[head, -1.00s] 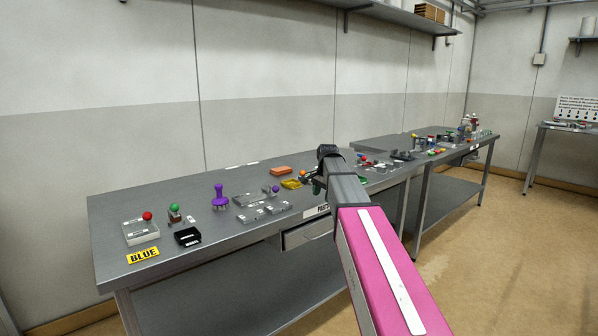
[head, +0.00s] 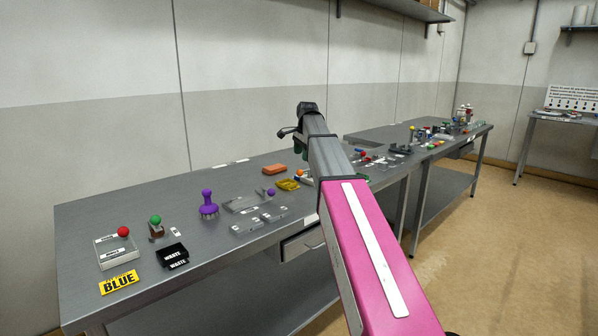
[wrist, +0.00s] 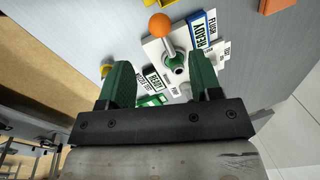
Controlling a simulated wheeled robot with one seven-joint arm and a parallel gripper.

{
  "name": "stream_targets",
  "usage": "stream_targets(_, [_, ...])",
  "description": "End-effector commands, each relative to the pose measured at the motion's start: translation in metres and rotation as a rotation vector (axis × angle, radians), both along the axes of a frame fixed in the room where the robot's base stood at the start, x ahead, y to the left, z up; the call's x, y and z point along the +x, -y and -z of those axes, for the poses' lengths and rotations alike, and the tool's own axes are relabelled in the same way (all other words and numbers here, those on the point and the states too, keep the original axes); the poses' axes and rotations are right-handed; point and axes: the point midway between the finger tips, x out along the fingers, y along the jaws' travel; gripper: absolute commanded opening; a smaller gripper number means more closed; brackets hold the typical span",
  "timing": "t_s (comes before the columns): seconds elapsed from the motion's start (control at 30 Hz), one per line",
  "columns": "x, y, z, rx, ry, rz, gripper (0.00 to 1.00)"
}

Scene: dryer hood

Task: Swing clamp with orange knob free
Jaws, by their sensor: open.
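The clamp's orange knob (wrist: 160,25) is a ball on a metal lever at the top of the wrist view. The lever runs down to a pale base plate (wrist: 158,48) with a green part at its foot. In the head view the orange knob (head: 300,174) shows small beside my arm, and the rest of the clamp is mostly hidden. My gripper (wrist: 158,63) is open, with its two green fingers apart and nothing between them held. The knob lies beyond the fingertips, apart from them. My gripper (head: 300,146) also shows, partly hidden, in the head view.
On the bench (head: 130,205) are an orange block (head: 275,169), a yellow piece (head: 288,184), a purple-handled tool (head: 208,205), a red-knobbed box (head: 118,250) and a black WASTE tray (head: 172,255). A second bench stands behind, right.

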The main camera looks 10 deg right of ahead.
Motion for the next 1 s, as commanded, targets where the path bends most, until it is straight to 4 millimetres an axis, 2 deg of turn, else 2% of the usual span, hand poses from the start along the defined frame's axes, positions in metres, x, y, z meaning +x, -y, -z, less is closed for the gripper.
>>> stream_targets(0.2, [0.007, -0.003, 0.040, -0.001, -0.002, -0.001, 0.58])
stream_targets(0.43, [0.013, -0.005, 0.072, -0.001, -0.001, -0.001, 0.58])
stream_targets(0.6, [0.015, -0.006, 0.083, -0.001, 0.000, -0.001, 0.58])
stream_targets(0.9, [0.015, -0.006, 0.085, -0.001, 0.001, -0.002, 0.58])
stream_targets(0.93, [0.015, -0.006, 0.085, -0.001, 0.001, -0.002, 0.55])
stream_targets(1.0, [0.015, -0.006, 0.084, -0.001, 0.001, -0.002, 0.32])
